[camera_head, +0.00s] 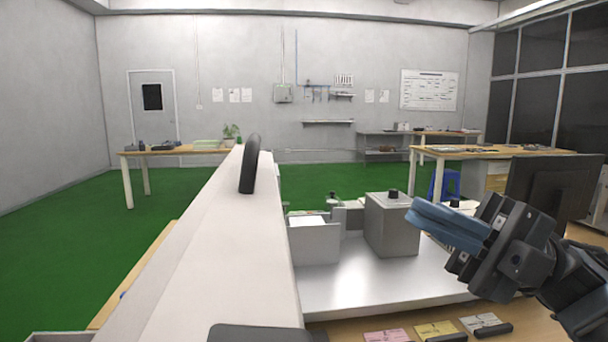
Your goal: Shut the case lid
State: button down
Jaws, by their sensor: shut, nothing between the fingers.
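The case lid (215,250) is a large white panel standing raised at the left of centre, seen at a steep angle. A black handle (249,165) sits near its far top end. To the right of the lid is the case's pale, shiny base (365,285), with grey box-shaped parts (392,228) on it. My gripper (416,217), with blue fingers, reaches in from the right. It is shut and empty, above the right side of the base and apart from the lid. The lid's hinge is not clearly visible.
Pink, yellow and white cards (434,330) lie on the wooden table in front of the base. A dark monitor (550,190) stands at the right behind my arm. Other tables (490,153) stand farther back on the green floor. The space between gripper and lid above the boxes looks clear.

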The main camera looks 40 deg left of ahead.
jog(key=p+x, duration=0.3)
jog(key=x, duration=1.1)
jog(key=shift+f+h, duration=0.2)
jog(key=shift+h, duration=0.1)
jog(key=shift+a, duration=0.1)
